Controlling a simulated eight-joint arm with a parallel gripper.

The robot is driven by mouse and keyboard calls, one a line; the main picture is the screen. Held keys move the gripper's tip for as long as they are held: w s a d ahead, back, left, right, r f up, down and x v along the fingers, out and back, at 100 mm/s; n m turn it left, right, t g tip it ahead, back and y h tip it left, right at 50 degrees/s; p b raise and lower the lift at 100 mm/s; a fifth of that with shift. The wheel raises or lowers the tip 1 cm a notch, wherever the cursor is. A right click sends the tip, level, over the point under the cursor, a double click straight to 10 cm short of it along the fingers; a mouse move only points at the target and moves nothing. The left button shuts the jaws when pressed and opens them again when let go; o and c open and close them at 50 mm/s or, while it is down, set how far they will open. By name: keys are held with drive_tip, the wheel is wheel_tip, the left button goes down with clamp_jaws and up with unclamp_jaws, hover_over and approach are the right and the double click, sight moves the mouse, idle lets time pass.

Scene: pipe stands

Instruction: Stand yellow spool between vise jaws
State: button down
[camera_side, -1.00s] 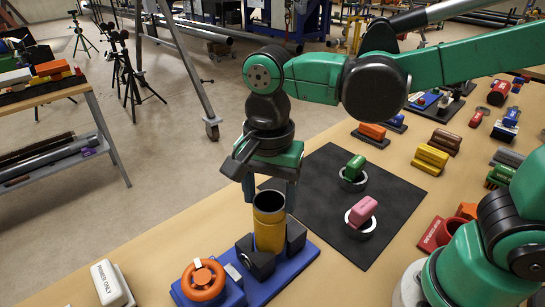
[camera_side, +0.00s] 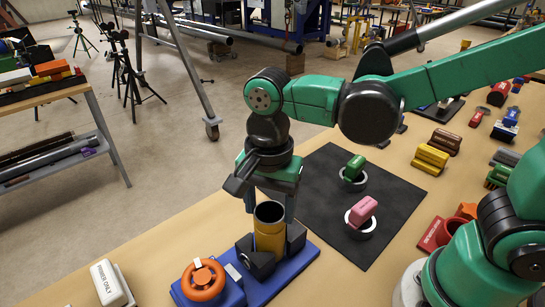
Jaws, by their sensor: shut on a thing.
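The yellow spool (camera_side: 269,238) is an upright, hollow cylinder with a dark inside. It stands between the dark jaws of the vise (camera_side: 257,262), which has a blue base and an orange handwheel (camera_side: 203,279). My gripper (camera_side: 270,208) comes down from above and behind the spool. It is shut on the spool near its upper part, with the fingers partly hidden behind it. The spool's lower end is hidden by the front jaw, so I cannot tell whether it touches the vise bed.
A black mat (camera_side: 345,200) holds a green block (camera_side: 355,167) and a pink block (camera_side: 362,210) on rings. A white "PRIMER ONLY" block (camera_side: 110,283) lies at the front left. Several colored parts stand along the right.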

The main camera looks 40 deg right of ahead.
drive_tip(key=shift+f, duration=0.2)
unclamp_jaws()
drive_tip(key=shift+r, duration=2.45)
wheel_tip(320, 180, up, 5)
drive_tip(key=d+f+n+t, duration=0.2)
drive_tip(key=d+n, duration=0.1)
drive_tip(key=n, duration=0.1)
drive_tip(key=d+f+n+t, duration=0.2)
drive_tip(key=d+n, duration=0.2)
drive_tip(key=d+f+n+t, duration=0.2)
drive_tip(key=d+n+t, duration=0.1)
drive_tip(key=d+n, duration=0.1)
drive_tip(key=shift+w+d+f, duration=0.2)
drive_tip(key=shift+w, duration=0.15)
